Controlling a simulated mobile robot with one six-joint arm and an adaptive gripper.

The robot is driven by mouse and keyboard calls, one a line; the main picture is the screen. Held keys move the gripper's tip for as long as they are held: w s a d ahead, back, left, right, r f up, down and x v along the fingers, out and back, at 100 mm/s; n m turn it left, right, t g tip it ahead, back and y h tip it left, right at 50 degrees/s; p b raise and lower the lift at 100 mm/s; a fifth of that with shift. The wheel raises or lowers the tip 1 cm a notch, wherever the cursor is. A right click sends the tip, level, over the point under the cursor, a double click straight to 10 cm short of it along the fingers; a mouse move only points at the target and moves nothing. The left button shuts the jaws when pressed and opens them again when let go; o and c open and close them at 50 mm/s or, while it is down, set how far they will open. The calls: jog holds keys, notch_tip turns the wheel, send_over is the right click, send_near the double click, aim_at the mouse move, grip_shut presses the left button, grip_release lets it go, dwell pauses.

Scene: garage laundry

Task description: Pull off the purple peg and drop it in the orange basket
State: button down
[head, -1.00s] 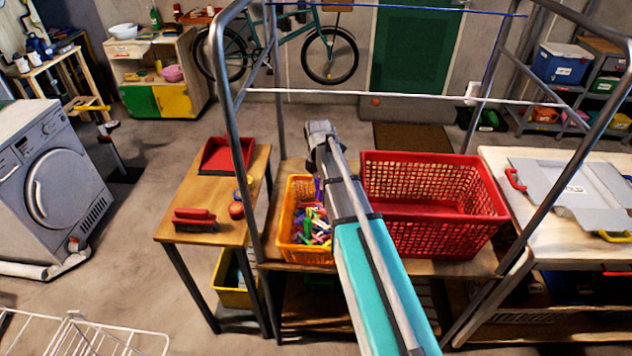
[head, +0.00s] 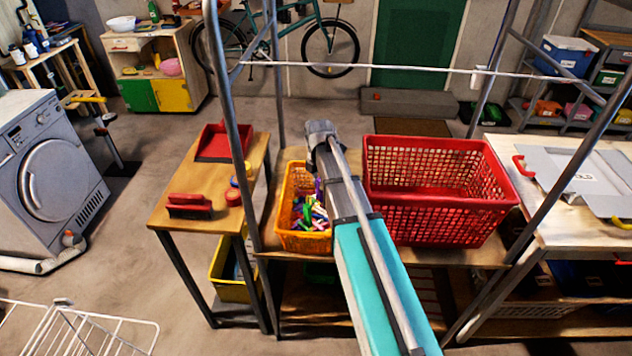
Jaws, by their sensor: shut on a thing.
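The orange basket (head: 288,241) stands on the wooden shelf left of the large red basket. Several pegs in mixed colours lie in it. A small purple piece (head: 318,187) shows at the basket's right side, beside my arm; I cannot tell whether it is the purple peg or whether it is held. My arm crosses the picture from the bottom up to a grey joint above the orange basket's right edge. My gripper is hidden behind the arm, so its fingers do not show.
A large red basket (head: 440,218) stands close right of my arm. Metal frame posts (head: 233,110) and a white line (head: 400,68) surround the area. A small table (head: 173,222) with a red dustpan (head: 215,143) and brush (head: 190,205) is at the left.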

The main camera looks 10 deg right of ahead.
jog(key=shift+f, duration=0.15)
jog(key=shift+c, duration=2.2)
grip_release()
jog(key=shift+s, duration=0.1)
